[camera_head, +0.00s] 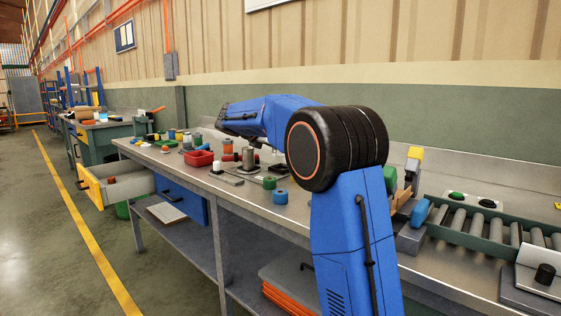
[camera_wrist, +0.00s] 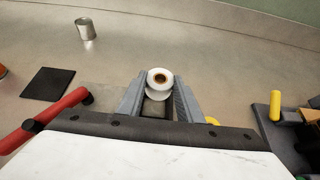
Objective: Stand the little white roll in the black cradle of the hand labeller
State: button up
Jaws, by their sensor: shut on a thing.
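In the wrist view, the little white roll (camera_wrist: 160,76) with a brown core sits between the two grey fingers of my gripper (camera_wrist: 159,92). My gripper is shut on it, and the cored end faces the camera. A dark patch shows between the fingers below the roll; I cannot tell what it is. A red bar (camera_wrist: 62,107) with black fittings lies to the left of the fingers; I cannot tell whether it belongs to the hand labeller. I cannot make out the black cradle for certain. In the head view, my own arm hides the gripper and roll.
A dark square pad (camera_wrist: 48,83) and a metal cylinder (camera_wrist: 86,29) are on the bench at left. A yellow-topped fixture (camera_wrist: 274,106) stands at right. The bench between is mostly clear.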

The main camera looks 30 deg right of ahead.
jog(key=shift+f, duration=2.4)
jog(key=shift+f, duration=0.25)
jog(key=o, duration=1.1)
jog(key=shift+r, duration=0.1)
jog(key=shift+r, duration=0.25)
jog(key=v, duration=1.2)
jog(key=shift+a+f, duration=0.1)
jog(key=shift+f, duration=0.05)
jog(key=shift+a, duration=0.1)
